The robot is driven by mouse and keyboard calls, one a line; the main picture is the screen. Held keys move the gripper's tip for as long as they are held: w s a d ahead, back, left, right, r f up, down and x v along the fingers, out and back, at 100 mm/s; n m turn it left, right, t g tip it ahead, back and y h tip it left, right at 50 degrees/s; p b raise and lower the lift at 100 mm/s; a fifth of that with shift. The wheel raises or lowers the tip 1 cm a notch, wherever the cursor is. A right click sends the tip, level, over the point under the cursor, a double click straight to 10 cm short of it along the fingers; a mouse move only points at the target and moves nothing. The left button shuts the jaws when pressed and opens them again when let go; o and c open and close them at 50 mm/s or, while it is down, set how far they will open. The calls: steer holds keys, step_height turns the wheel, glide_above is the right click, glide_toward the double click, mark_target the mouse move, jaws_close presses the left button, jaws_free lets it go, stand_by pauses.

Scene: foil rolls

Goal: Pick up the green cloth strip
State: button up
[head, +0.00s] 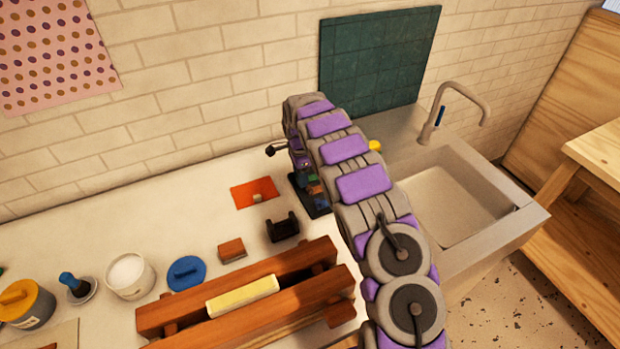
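No green cloth strip can be made out for sure. A black tray (322,211) on the counter holds small coloured pieces, one of them greenish, and my arm partly covers it. My purple and grey arm reaches up from the lower right and bends down at its far end over this tray. My gripper (301,160) is at that end, small and mostly hidden by the arm links. Its fingers cannot be made out, nor whether it touches or holds anything.
An orange-red sheet (240,194), a black holder (283,229) and a small brown block (231,249) lie left of the tray. A wooden rack (180,312) with a pale yellow bar (242,295) is in front. A sink (450,205) and tap (437,108) are to the right.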

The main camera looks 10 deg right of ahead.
jaws_close()
stand_by(0.3)
